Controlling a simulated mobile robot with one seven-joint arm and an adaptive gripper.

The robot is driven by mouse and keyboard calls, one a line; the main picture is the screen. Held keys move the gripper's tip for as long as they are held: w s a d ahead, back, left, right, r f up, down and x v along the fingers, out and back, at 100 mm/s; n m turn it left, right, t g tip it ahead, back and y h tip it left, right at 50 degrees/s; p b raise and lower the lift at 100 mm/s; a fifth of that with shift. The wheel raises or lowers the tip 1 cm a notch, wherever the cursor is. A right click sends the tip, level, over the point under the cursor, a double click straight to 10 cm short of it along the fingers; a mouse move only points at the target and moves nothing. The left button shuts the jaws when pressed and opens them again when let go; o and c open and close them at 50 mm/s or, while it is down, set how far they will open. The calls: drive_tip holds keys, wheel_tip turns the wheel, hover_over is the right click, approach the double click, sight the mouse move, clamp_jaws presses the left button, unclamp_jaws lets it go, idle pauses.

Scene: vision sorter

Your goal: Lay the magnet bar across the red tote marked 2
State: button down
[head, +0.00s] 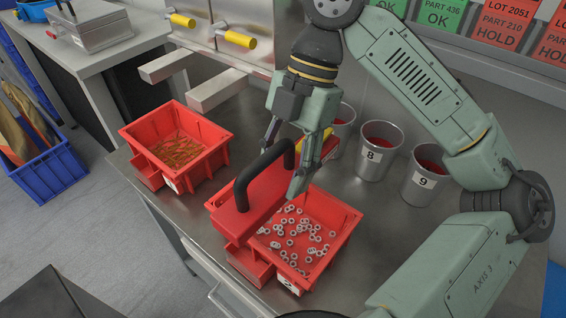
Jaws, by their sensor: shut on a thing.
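The magnet bar (238,221) is red with a black arched handle (246,182). My gripper (285,163) is shut on the handle, one finger on each side of it. The bar is over the left part of the red tote marked 2 (343,214), running from its near left side toward the back. I cannot tell whether it touches the rim. Many small ring-shaped metal parts (300,238) lie in this tote. The gripper hides part of the bar and the tote's back edge.
Another red tote (207,127) with brass-coloured pins stands to the left. Grey cups marked 8 (367,166) and 9 (414,190), and one partly hidden cup (345,113), stand behind. Yellow-tipped handles (240,40) are at the back. Bench is clear right of the tote.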

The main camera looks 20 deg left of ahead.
sight(288, 171)
drive_tip(key=shift+f+b, duration=1.95)
drive_tip(key=shift+f, duration=0.2)
drive_tip(key=shift+f+b, duration=0.5)
drive_tip(key=shift+f, duration=0.7)
drive_tip(key=c, duration=0.7)
unclamp_jaws()
